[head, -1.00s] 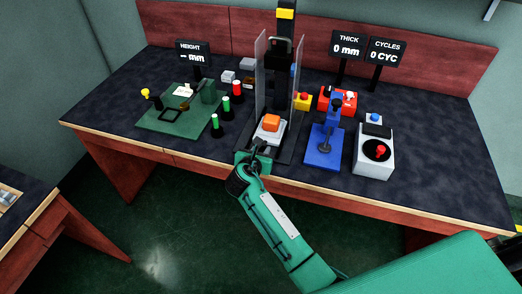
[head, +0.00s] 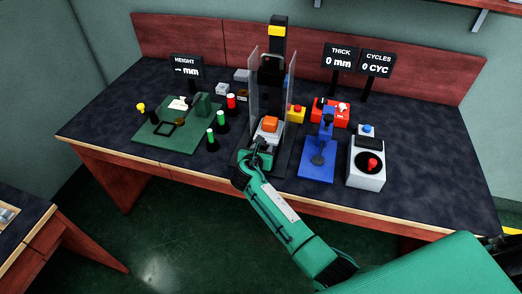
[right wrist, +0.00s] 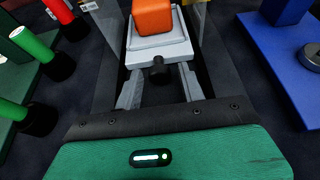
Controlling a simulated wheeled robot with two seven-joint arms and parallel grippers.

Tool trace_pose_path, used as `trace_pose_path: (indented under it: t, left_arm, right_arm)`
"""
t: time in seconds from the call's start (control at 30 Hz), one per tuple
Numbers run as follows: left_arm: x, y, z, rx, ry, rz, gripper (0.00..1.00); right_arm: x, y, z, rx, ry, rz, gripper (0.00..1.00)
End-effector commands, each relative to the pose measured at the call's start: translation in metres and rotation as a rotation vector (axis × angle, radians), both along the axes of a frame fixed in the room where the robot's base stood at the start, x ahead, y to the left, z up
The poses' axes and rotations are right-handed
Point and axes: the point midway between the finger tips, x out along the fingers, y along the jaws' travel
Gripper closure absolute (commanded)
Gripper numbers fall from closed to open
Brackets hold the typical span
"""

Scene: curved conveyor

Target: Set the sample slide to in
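The sample slide (head: 267,136) is a pale grey plate carrying an orange block (head: 271,124). It sits between two clear upright panels under a dark press column. In the right wrist view, the slide (right wrist: 158,48) has a black knob (right wrist: 158,73) on its near side, and the orange block (right wrist: 153,17) is cut off at the top. My right gripper (right wrist: 160,82) is open, its grey fingers on either side of the knob with gaps visible; it also shows at the slide's front in the head view (head: 259,147). My left gripper is not in view.
Left of the press are green and red cylinders (head: 222,120) and a green plate fixture (head: 178,140). Right of it stand a blue fixture (head: 317,172), a grey box with a red knob (head: 366,178) and a red button on a yellow box (head: 296,114).

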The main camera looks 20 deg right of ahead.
Motion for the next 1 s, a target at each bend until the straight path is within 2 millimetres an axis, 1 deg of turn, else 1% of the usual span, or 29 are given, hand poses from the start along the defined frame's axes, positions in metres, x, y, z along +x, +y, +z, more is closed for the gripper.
trace_pose_path:
  t: [0.3,0.37,0.47,0.57,0.8,1.0]
  left_arm:
    - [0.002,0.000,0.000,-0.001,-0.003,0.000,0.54]
    - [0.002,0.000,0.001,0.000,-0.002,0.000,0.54]
    - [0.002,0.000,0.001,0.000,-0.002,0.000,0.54]
    - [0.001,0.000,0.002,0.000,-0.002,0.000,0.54]
    - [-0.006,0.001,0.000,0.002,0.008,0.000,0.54]
    - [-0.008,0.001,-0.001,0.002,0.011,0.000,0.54]
  right_arm:
    - [-0.002,0.002,-0.001,0.001,0.002,0.001,0.54]
    - [-0.004,0.003,0.000,0.001,0.002,0.002,0.54]
    - [-0.012,0.009,0.004,0.001,0.001,0.001,0.54]
    - [-0.026,0.018,0.011,0.002,0.002,0.002,0.54]
    - [-0.069,0.047,0.032,0.004,0.002,0.001,0.54]
    - [-0.094,0.065,0.045,0.002,0.003,0.002,0.54]
